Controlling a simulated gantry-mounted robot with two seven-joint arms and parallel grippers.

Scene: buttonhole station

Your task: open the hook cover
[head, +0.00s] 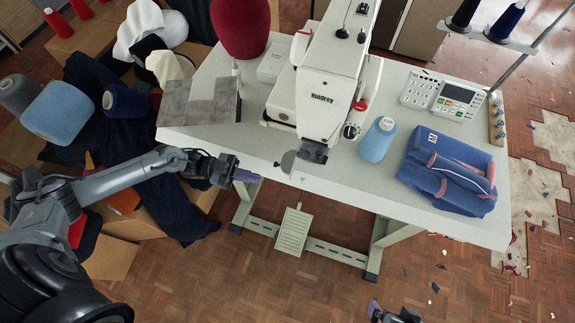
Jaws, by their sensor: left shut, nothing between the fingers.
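The white sewing machine (328,98) stands on the table, its head toward the front edge. A small grey rounded plate (287,162), which looks like the hook cover, sticks out at the table's front edge, left of the dark machine end (313,152). I cannot tell clearly whether it is open or closed. My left gripper (248,176) is shut and empty, in front of the table edge, left of the plate and apart from it. My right gripper (374,307) shows only partly at the bottom edge, far below the table; its jaw state is unclear.
On the white table (222,140) are a grey block (205,102), a blue thread cone (378,140), a folded blue garment (447,172) and a control panel (458,101). A pedal (294,231) stands below. Boxes and cloth crowd the left. The floor in front is mostly clear.

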